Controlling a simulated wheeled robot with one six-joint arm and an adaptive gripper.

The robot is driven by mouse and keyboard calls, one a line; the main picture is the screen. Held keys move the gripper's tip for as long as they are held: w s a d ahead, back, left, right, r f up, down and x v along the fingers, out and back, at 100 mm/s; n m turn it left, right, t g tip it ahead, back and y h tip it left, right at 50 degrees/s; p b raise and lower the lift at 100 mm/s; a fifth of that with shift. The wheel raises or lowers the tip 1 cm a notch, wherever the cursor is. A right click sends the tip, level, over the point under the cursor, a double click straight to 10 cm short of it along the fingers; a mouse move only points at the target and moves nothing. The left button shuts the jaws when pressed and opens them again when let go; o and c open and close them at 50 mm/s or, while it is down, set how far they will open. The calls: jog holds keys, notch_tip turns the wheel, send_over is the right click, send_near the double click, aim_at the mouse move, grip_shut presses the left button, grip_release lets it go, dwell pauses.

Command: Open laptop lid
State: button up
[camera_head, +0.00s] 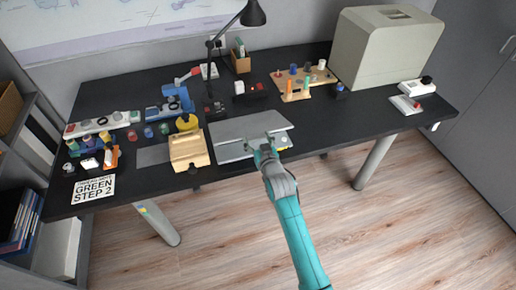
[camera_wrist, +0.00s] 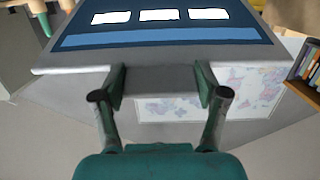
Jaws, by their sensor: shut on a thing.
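The laptop lid (camera_head: 245,127) is a light grey slab at the front middle of the black desk. It is tilted partly up, with a strip of the laptop base (camera_head: 232,153) showing below its near edge. My gripper (camera_head: 271,141) is at the near right edge of the lid. In the wrist view the lit blue screen (camera_wrist: 160,40) with white tiles fills the top, and my gripper (camera_wrist: 160,85) has its fingers on the lid's grey edge, shut on it. The keyboard is hidden in the head view.
A wooden box (camera_head: 188,149) stands close left of the laptop. A black lamp (camera_head: 253,14) rises behind it. A peg board (camera_head: 300,84) and a large beige case (camera_head: 385,50) stand right. Small items crowd the left. Desk right of the laptop is mostly clear.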

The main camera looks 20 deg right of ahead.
jog(key=shift+w+r, duration=0.4)
jog(key=shift+r, duration=0.45)
jog(key=shift+w+r, duration=0.4)
jog(key=shift+r, duration=0.45)
jog(key=o, duration=1.7)
jog(key=shift+f, duration=0.1)
jog(key=shift+s+f, duration=0.1)
jog(key=shift+s, duration=0.05)
jog(key=shift+s, duration=0.35)
jog(key=s, duration=0.3)
jog(key=s+r, duration=0.1)
jog(key=s, duration=0.7)
jog(key=shift+r, duration=0.3)
